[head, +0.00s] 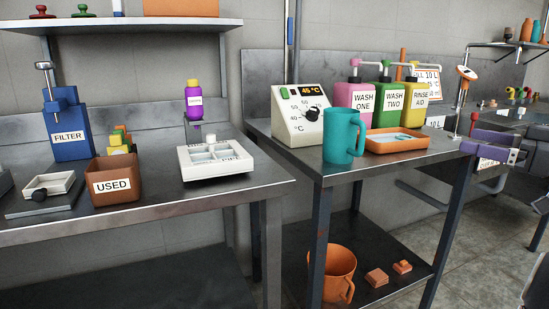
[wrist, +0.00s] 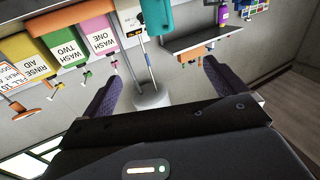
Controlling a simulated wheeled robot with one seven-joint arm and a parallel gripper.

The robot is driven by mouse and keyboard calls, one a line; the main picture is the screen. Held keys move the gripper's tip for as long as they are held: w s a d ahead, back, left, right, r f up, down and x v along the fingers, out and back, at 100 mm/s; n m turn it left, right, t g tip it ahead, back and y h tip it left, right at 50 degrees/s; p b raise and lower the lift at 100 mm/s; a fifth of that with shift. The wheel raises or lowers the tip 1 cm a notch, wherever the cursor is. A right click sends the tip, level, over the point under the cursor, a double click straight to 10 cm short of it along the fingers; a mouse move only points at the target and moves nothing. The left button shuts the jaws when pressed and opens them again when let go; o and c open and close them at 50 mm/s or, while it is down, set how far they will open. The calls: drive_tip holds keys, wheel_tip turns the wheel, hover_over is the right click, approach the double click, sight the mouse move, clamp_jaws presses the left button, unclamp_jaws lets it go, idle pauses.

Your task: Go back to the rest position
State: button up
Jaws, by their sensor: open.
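My gripper (wrist: 162,75) shows in the wrist view with its two purple fingers well apart and nothing held between them. In the head view, purple finger-like parts that look like my gripper (head: 487,148) show at the right, off the right end of the middle bench.
The middle bench (head: 340,173) holds a teal jug (head: 343,135), an orange tray (head: 398,146), a temperature unit (head: 299,128) and pump bottles. The left bench (head: 215,203) holds a brown USED bin (head: 114,192) and a white tray (head: 203,171). Floor (head: 470,235) shows clear at right.

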drive_tip(key=w+a+r+m+t+h, duration=0.5)
drive_tip(key=w+r+t+h, duration=0.1)
drive_tip(key=r+t+h, duration=0.25)
drive_tip(key=s+a+f+m+g+h, duration=0.1)
drive_tip(key=s+a+f+g, duration=0.4)
drive_tip(key=s+f, duration=0.3)
drive_tip(key=s+a+f+m+g+h, duration=0.1)
drive_tip(key=s+a+f+g, duration=0.5)
drive_tip(key=f, duration=1)
drive_tip(key=s+a+f+m+g+h, duration=0.1)
drive_tip(key=s+a+f+g, duration=0.4)
drive_tip(key=s+a+f, duration=0.4)
wheel_tip(320, 180, down, 4)
drive_tip(key=shift+s, duration=0.45)
